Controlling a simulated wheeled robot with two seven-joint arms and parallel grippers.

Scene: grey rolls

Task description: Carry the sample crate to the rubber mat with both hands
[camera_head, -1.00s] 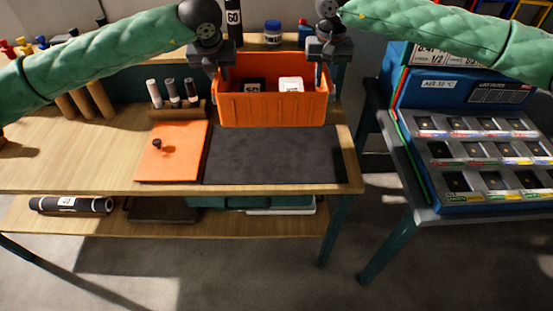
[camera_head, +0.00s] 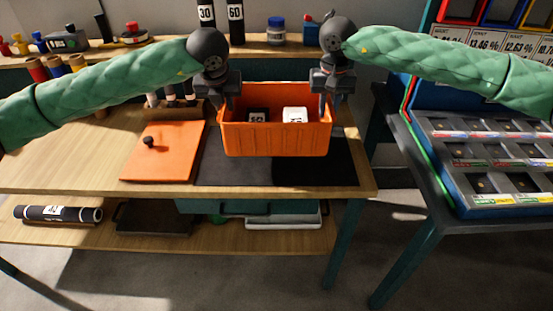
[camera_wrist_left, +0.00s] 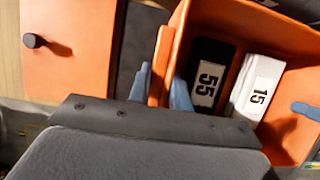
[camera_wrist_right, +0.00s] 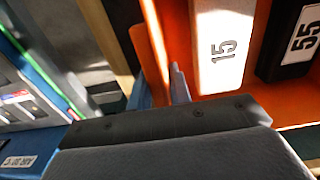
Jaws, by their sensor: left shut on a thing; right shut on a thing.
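The orange sample crate (camera_head: 276,140) hangs level between my two grippers, over the back part of the dark rubber mat (camera_head: 230,172). A dark shadow falls on the mat's right half, and the crate looks raised off it. My left gripper (camera_head: 230,106) is shut on the crate's left wall; the left wrist view shows the wall between its blue fingers (camera_wrist_left: 162,88). My right gripper (camera_head: 326,106) is shut on the right wall, also between blue fingers in the right wrist view (camera_wrist_right: 160,90). Inside are a black block marked 55 (camera_wrist_left: 208,80) and a white block marked 15 (camera_wrist_right: 222,45).
An orange board with a dark knob (camera_head: 160,155) lies left of the mat. A rack of rolls (camera_head: 178,108) stands behind it. A blue-and-white jar (camera_head: 276,32) is on the back shelf. A blue tray cabinet (camera_head: 480,150) stands to the right, across a gap.

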